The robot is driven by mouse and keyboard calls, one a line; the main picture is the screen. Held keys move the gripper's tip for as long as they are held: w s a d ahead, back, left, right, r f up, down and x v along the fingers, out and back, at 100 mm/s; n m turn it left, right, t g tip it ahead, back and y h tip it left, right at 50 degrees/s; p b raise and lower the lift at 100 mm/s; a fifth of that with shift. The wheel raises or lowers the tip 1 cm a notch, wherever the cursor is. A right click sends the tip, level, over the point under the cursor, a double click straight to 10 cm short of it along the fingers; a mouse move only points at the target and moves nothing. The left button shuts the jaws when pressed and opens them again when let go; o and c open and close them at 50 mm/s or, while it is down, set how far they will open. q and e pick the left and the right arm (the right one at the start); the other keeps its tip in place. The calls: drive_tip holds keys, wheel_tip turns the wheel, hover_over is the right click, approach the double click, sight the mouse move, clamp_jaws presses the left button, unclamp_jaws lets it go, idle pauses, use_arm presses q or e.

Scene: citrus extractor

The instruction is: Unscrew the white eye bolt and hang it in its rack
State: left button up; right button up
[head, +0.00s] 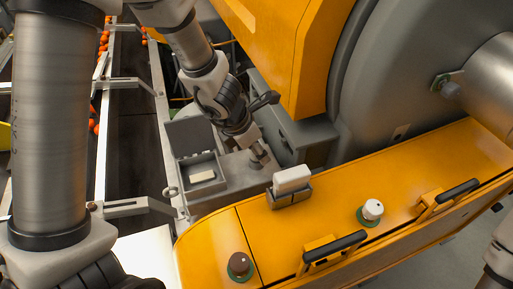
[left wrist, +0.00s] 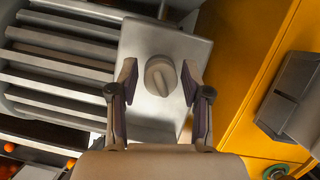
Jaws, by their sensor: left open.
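A white-topped knob-like fitting (head: 373,209) stands on a green ring on the yellow cover; it looks like the white eye bolt, but its eye is too small to make out. My left gripper (head: 259,160) is open over a grey plate, left of the cover and well apart from that fitting. In the left wrist view, a pale grey slotted knob (left wrist: 160,77) on the plate lies between the open fingers of the left gripper (left wrist: 160,85); contact cannot be told. No rack for the bolt can be clearly identified. My right gripper is out of view.
The yellow cover (head: 210,250) carries a dark knob (head: 240,265), a grey holder with a white block (head: 291,179), and black handles (head: 334,247). An open grey box (head: 201,172) stands left of my gripper. A large grey drum (head: 400,70) rises behind the cover.

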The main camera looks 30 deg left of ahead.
use_arm(q)
drive_tip(key=shift+m+h, duration=0.4)
drive_tip(key=shift+m, duration=0.7)
drive_tip(key=shift+g, duration=0.3)
drive_tip(key=c, duration=0.6)
drive_tip(key=n+y, duration=0.1)
drive_tip(key=n, duration=0.2)
drive_tip(key=n+t+y, duration=0.1)
drive_tip(key=n, duration=0.1)
drive_tip(key=shift+n, duration=0.4)
drive_tip(key=shift+c, duration=0.2)
drive_tip(key=n+y, duration=0.2)
drive_tip(key=n, duration=0.3)
drive_tip(key=shift+r+n, duration=0.1)
drive_tip(key=shift+n, duration=0.3)
drive_tip(key=o, duration=0.6)
drive_tip(key=shift+o, duration=0.2)
drive_tip(key=shift+d, duration=0.1)
